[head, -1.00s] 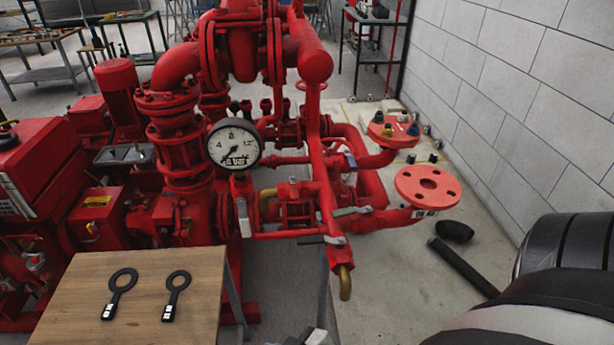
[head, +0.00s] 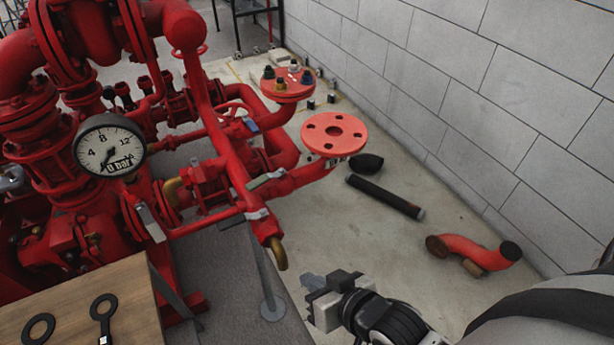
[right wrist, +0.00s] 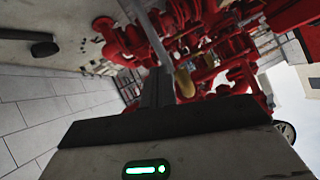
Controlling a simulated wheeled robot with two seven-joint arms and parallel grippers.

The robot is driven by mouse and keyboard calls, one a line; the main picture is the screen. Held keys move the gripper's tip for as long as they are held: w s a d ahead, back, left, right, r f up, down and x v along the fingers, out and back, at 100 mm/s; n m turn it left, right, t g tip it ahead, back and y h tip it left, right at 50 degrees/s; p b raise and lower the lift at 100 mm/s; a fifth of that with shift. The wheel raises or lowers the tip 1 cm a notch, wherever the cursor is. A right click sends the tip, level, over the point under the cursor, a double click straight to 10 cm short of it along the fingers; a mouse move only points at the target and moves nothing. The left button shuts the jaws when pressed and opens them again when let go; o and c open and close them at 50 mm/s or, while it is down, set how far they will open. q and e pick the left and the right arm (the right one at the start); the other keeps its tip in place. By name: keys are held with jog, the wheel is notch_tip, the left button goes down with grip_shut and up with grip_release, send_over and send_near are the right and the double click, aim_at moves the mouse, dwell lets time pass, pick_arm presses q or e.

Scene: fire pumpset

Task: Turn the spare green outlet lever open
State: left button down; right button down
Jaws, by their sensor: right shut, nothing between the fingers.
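Another grey lever (head: 150,222) hangs below the gauge, and a small blue lever (head: 250,124) sits further back. My right gripper (head: 312,286) is shut and empty, to the right of and below the brass outlet, apart from it. In the right wrist view, the shut fingers (right wrist: 157,88) appear beside a brass outlet (right wrist: 185,83). My left gripper is not in view.
A wooden table (head: 80,290) with black ring-ended tools stands front left. A pressure gauge (head: 110,145) and red flanges (head: 334,134) stick out from the pumpset. A black hose (head: 385,197) and red elbow (head: 473,251) lie on the floor before the block wall (head: 470,100). A thin post stands near the gripper.

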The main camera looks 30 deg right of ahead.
notch_tip(320, 180, up, 6)
jog(key=w+d+f+m+t, duration=0.1)
jog(key=w+m, duration=0.1)
jog(key=m, duration=0.4)
jog(key=m+t, duration=0.2)
jog(key=m, duration=0.6)
send_near(266, 179)
pick_arm(q)
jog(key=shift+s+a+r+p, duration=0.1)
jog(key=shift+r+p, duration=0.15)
jog(key=shift+p, duration=0.35)
pick_arm(e)
jog(key=shift+y, duration=0.3)
jog(key=shift+s+a+f+x, duration=0.1)
jog(key=shift+a+f+x, duration=0.1)
jog(key=shift+x, duration=0.85)
jog(key=shift+s+a+f+x, duration=0.1)
jog(key=shift+a+x, duration=0.1)
jog(key=shift+x, duration=0.85)
jog(key=shift+s+a+f+x, duration=0.1)
jog(key=shift+a+x, duration=0.05)
jog(key=shift+x, duration=0.9)
jog(key=shift+a, duration=0.1)
